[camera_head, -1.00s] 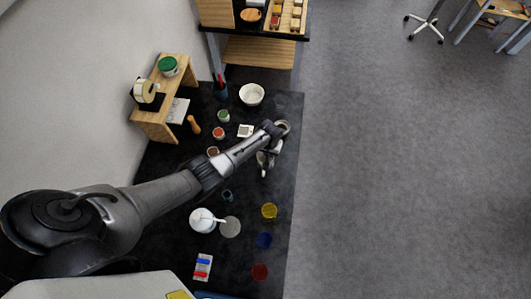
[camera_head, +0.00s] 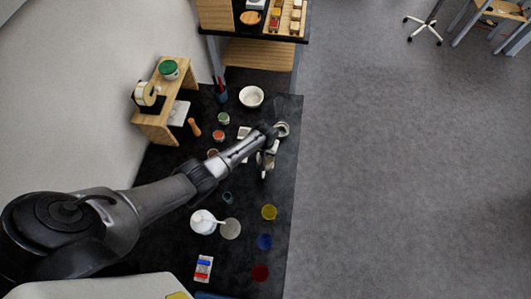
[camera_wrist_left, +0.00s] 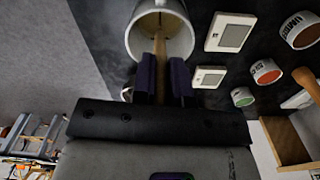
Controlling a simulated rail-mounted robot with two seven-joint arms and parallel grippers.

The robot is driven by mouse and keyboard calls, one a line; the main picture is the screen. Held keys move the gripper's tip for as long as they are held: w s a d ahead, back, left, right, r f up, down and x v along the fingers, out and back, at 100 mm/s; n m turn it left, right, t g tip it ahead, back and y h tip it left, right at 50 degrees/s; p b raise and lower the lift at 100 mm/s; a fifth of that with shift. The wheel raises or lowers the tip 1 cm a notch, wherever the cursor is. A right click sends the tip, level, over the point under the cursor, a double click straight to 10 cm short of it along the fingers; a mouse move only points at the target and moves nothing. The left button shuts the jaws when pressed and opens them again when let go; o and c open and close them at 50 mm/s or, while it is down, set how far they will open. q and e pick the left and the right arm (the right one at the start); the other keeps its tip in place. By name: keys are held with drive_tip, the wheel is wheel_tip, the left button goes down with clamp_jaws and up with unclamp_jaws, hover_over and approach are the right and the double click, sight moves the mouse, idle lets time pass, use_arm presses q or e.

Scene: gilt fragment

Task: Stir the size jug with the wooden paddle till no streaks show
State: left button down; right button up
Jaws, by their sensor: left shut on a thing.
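In the left wrist view, the size jug (camera_wrist_left: 179,42) is a pale, wide-mouthed vessel at the top, cut off by the picture edge. The wooden paddle (camera_wrist_left: 159,48) reaches into its mouth. My left gripper (camera_wrist_left: 163,70) is shut on the paddle, with its dark fingers just outside the near rim. The jug's contents are too dim and cut off to show whether there are streaks. In the head view my left arm reaches across the black mat, and the jug is small and partly hidden by the wrist. My right gripper is not in view.
White square devices (camera_wrist_left: 230,32) and several small tins (camera_wrist_left: 300,30) stand close beside the jug. A white bowl (camera_head: 251,96) is farther back on the black mat (camera_head: 270,235). A white pot (camera_head: 202,222) and yellow, blue and red discs (camera_head: 260,273) are nearer.

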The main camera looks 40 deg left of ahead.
use_arm(q)
drive_tip(key=shift+r, duration=4)
drive_tip(key=shift+r, duration=2.5)
